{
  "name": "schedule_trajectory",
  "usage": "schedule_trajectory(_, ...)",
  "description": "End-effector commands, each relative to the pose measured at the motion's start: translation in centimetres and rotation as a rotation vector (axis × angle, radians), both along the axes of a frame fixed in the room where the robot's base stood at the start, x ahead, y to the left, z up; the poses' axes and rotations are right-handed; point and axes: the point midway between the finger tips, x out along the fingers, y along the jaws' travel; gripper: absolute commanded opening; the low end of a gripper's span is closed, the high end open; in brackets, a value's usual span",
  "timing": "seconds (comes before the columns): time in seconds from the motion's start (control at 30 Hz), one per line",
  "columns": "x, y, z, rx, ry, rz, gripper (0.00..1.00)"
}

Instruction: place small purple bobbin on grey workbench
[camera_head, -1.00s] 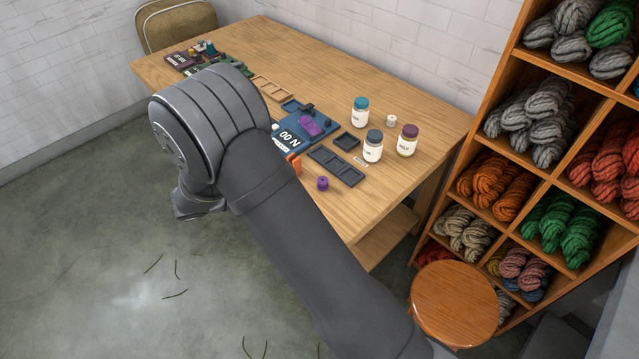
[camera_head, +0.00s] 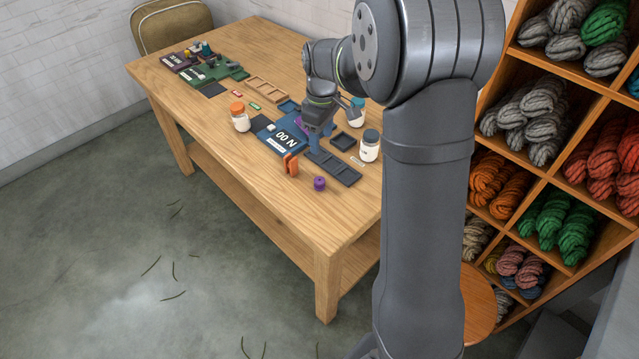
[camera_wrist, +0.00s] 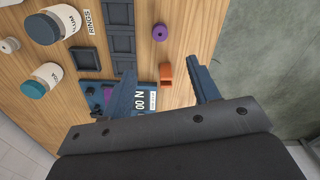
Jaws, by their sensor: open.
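The small purple bobbin (camera_head: 319,184) stands on the wooden table (camera_head: 335,222) near its front edge, beside a dark compartment tray. It also shows in the wrist view (camera_wrist: 160,32), beyond my fingertips and apart from them. My gripper (camera_head: 318,138) is over the blue board, behind the bobbin. The workbench in view has a light wood top; I see no grey one. The finger tips are small in the head view.
The blue board (camera_head: 270,131), dark compartment tray (camera_head: 334,168), orange-lidded jar (camera_head: 240,117) and white jar (camera_head: 370,147) are close by. A wool shelf (camera_head: 515,160) and round stool (camera_head: 480,305) are right. The table's front corner is clear.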

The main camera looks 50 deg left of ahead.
Motion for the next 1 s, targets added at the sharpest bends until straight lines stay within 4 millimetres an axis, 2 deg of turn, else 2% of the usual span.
schedule_trajectory(0.5,-0.1,0.0,-10.3,-0.005,0.003,0.001,0.55)
schedule_trajectory(0.63,-0.1,0.0,-11.6,-0.004,0.003,0.001,0.55)
schedule_trajectory(0.87,-0.1,0.2,-12.7,-0.004,0.002,0.001,0.55)
schedule_trajectory(1.0,-0.1,0.6,-14.5,-0.005,0.003,0.001,0.55)
